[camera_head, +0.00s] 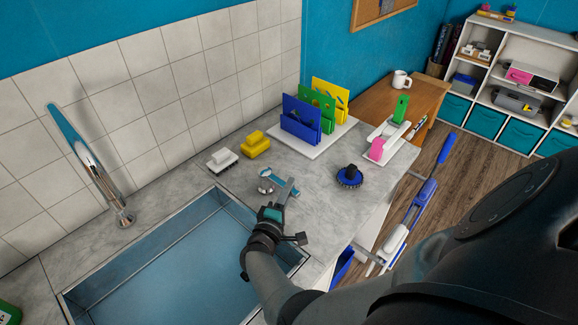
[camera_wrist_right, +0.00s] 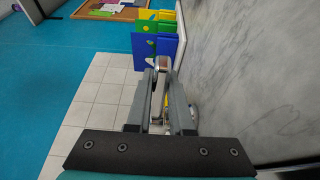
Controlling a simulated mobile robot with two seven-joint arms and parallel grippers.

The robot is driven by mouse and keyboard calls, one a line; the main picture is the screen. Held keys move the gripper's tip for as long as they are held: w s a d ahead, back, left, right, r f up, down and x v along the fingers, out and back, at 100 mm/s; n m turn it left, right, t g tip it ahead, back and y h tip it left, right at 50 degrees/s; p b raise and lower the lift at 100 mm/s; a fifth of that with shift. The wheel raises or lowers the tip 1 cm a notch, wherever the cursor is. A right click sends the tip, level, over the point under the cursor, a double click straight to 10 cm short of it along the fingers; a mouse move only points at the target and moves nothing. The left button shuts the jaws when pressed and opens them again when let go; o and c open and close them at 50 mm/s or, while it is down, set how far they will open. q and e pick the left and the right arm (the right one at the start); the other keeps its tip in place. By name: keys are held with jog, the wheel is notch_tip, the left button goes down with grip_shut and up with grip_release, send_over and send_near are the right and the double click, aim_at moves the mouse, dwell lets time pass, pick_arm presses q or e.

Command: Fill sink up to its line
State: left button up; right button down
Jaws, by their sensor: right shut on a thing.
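The sink (camera_head: 160,262) is a rectangular metal basin set in the grey counter, at the lower left of the head view. Its inside looks flat and pale blue; I cannot tell how much of this is water. I cannot make out a fill line. The curved chrome faucet (camera_head: 98,175) stands at the sink's back left, and no stream shows from it. My left gripper is out of view.
A white scrub brush (camera_head: 222,160), yellow sponges (camera_head: 256,145) and a round blue brush (camera_head: 349,177) lie on the counter beyond the handle. Coloured boards (camera_head: 302,119) stand in a white rack. The counter to the right of my gripper is mostly bare.

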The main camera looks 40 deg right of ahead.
dwell(0.3)
jog(key=c, duration=0.8)
grip_release()
